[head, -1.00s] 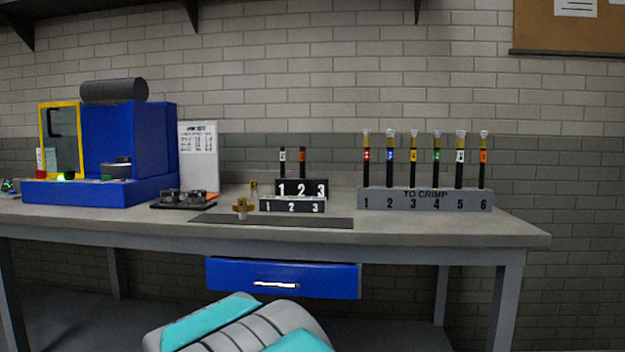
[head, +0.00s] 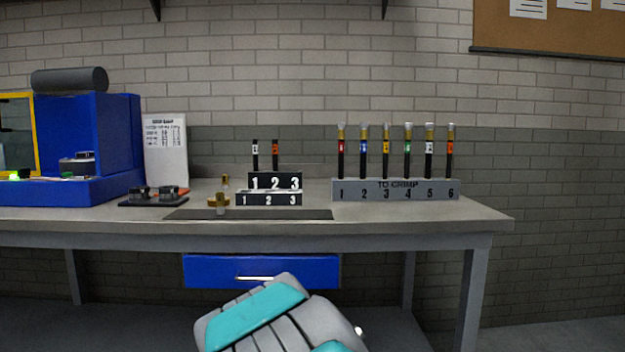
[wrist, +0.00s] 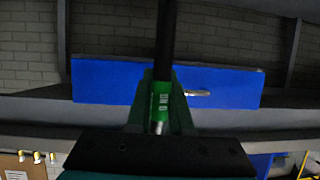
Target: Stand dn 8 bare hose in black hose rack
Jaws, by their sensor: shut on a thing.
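A black hose (wrist: 165,45) with a green band and a silvery end is between the dark green fingers of my gripper (wrist: 160,110) in the wrist view. My gripper is shut on it. In the head view the gripper and held hose are hidden behind my arm. The black hose rack (head: 262,182), numbered 1 to 3, stands on the bench. Hoses with a white tag (head: 255,155) and an orange tag (head: 275,155) stand upright at 1 and 2. No hose stands at 3. My gripper is apart from the rack, in front of the bench.
A lower numbered black block (head: 268,199) stands before the rack, beside a brass fitting (head: 218,200). A grey rack (head: 395,189) with several upright hoses stands right. A blue machine (head: 85,150) stands left. A blue drawer (head: 220,270) hangs under the bench (head: 420,212).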

